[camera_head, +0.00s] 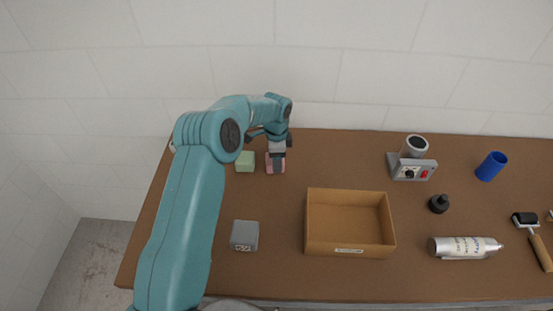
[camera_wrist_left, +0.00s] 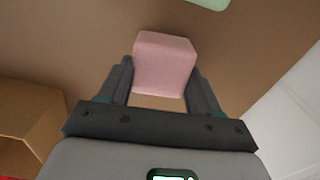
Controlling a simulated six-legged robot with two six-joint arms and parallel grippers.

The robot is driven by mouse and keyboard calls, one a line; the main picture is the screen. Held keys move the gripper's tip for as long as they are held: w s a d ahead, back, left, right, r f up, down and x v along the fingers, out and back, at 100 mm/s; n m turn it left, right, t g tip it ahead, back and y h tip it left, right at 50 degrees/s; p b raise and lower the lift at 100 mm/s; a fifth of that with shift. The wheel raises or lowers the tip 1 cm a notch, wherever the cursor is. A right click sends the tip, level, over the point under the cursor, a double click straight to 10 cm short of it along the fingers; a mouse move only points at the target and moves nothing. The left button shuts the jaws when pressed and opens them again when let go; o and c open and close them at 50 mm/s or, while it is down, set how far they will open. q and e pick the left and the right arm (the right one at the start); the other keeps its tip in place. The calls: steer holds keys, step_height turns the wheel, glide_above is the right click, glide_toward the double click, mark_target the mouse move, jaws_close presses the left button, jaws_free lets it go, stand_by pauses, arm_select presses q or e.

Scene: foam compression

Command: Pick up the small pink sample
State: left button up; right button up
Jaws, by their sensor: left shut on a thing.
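The small pink sample (camera_head: 275,166) is a pink block at the back left of the brown table. In the left wrist view the pink sample (camera_wrist_left: 165,64) sits between the two dark fingers. My left gripper (camera_head: 276,156) is shut on it from above; the fingers (camera_wrist_left: 163,80) are against its two sides. I cannot tell whether the sample is clear of the table. My right gripper is in neither view.
A green block (camera_head: 245,161) is just left of the pink sample. A grey block (camera_head: 244,235) and an open cardboard box (camera_head: 349,249) are nearer the front. A grey device (camera_head: 411,168), blue cup (camera_head: 491,166), black knob (camera_head: 438,203), tube (camera_head: 464,247) and roller (camera_head: 533,240) are to the right.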

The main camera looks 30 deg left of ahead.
arm_select(q)
steer(key=shift+s+a+f, duration=0.1)
steer(key=shift+s+f, duration=0.3)
steer(key=shift+f, duration=0.05)
steer(key=shift+w+r, duration=0.15)
steer(key=shift+w, duration=0.05)
step_height(320, 180, up, 20)
steer(key=shift+w+p, duration=0.25)
steer(key=shift+p, duration=0.05)
steer(key=shift+w+a+f, duration=0.1)
steer(key=shift+f, duration=0.15)
steer(key=shift+r, duration=0.1)
